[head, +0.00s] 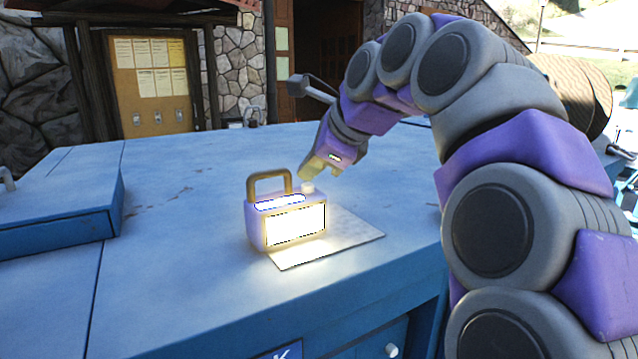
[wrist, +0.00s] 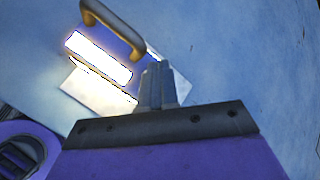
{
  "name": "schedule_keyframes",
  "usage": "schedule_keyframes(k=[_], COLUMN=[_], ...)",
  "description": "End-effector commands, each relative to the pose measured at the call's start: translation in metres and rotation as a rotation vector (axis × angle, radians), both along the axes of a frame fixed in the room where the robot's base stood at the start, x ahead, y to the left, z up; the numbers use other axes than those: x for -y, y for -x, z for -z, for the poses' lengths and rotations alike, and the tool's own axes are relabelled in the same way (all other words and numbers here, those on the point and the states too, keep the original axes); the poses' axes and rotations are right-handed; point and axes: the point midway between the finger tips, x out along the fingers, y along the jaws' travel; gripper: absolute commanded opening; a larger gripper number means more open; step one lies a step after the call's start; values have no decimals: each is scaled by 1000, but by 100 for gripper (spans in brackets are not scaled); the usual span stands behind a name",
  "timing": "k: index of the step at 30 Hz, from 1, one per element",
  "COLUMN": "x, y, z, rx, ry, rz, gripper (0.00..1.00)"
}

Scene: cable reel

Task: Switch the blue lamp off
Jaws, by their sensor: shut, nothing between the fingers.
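The blue lamp (head: 293,222) stands upright on a pale sheet (head: 358,235) on the blue bench top. Its front panel glows bright white, and a second lit strip shows on its top. A tan handle (head: 270,184) arches over it. A small pale knob (head: 308,187) sits at the right end of its top. My gripper (head: 308,178) is shut and empty, with its tip right at the knob; I cannot tell whether they touch. In the wrist view my shut gripper (wrist: 158,72) points at the lamp's end, beside the lamp (wrist: 118,45), and hides the knob.
The blue bench top (head: 180,200) is clear around the lamp. A raised blue box (head: 60,205) stands at the left. A notice board (head: 150,85) and stone wall are behind. A wooden cable reel (head: 575,95) stands at the back right, behind my arm.

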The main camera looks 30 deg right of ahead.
Motion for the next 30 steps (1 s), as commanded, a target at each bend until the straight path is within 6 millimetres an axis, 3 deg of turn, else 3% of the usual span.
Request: schedule_keyframes(k=[12, 30], x=[9, 4], y=[0, 0], z=[5, 10], rx=[1, 2], ry=[-5, -3], rz=[2, 2], gripper=[0, 0])
